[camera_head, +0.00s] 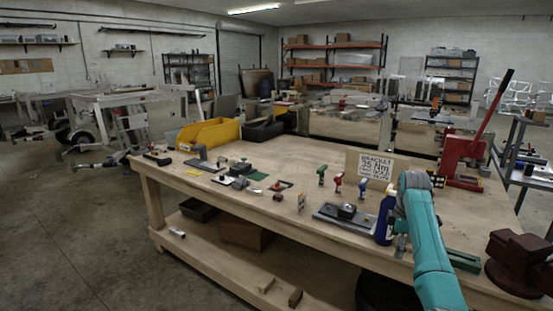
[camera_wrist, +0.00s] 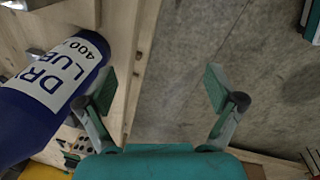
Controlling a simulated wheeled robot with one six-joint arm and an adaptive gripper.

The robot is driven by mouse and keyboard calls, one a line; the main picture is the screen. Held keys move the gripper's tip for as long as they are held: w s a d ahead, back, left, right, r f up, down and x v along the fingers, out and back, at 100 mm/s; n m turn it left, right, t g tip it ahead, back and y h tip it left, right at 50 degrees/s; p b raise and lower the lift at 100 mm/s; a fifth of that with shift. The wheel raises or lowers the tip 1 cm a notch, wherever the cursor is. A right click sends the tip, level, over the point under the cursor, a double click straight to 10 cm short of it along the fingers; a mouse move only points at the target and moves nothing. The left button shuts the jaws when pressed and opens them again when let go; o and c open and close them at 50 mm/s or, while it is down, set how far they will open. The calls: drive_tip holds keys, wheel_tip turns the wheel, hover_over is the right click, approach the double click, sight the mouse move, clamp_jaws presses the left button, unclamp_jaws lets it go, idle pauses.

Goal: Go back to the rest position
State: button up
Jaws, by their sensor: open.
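My teal arm reaches up at the right of the head view, over the front edge of the wooden workbench (camera_head: 225,166). My gripper (camera_wrist: 160,88) shows in the wrist view with its two fingers wide apart and nothing between them. Bare concrete floor and the bench's wooden edge show behind the fingers. A blue bottle (camera_wrist: 48,85) with a white "DRY LUBE 400" label is close to the left finger; I cannot tell if they touch. In the head view the blue bottle (camera_head: 384,219) stands on the bench just left of my arm, which hides the gripper's fingertips.
A sign reading "BRACKET 35 Nm" (camera_head: 377,166) stands behind the bottle. A grey plate with a black part (camera_head: 345,215) lies left of it. A red press (camera_head: 463,160) and a dark red vise (camera_head: 520,262) are at the right.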

drive_tip(key=s+a+f+m+t, duration=0.1)
drive_tip(key=s+a+f, duration=0.15)
drive_tip(key=f, duration=0.65)
drive_tip(key=s+a+f+m+t, duration=0.1)
drive_tip(key=s+a+f, duration=0.15)
drive_tip(key=f, duration=0.65)
drive_tip(key=s+a+f+m+t, duration=0.1)
drive_tip(key=s+f+m, duration=0.15)
drive_tip(key=f, duration=0.65)
drive_tip(key=s+a+f+m+t, duration=0.1)
drive_tip(key=s+a+f+t, duration=0.15)
drive_tip(key=s+f, duration=0.55)
drive_tip(key=s+a+f+m+t, duration=0.15)
drive_tip(key=s+a+f, duration=0.25)
drive_tip(key=s, duration=0.8)
drive_tip(key=s+a+r+m+t, duration=0.1)
drive_tip(key=s+a+r+m, duration=0.15)
drive_tip(key=s, duration=0.95)
drive_tip(key=s+a+r+m+t, duration=0.1)
drive_tip(key=s+a+r+t, duration=0.2)
drive_tip(key=s, duration=1)
drive_tip(key=s+r+m+t, duration=0.1)
drive_tip(key=s+r+m, duration=0.1)
drive_tip(key=s+r, duration=0.6)
drive_tip(key=s+a+r+m+t, duration=0.1)
drive_tip(key=s+r, duration=0.7)
drive_tip(key=r, duration=0.8)
drive_tip(key=shift+s+a+m, duration=0.2)
drive_tip(key=shift+a+m, duration=0.05)
drive_tip(key=shift+m, duration=0.4)
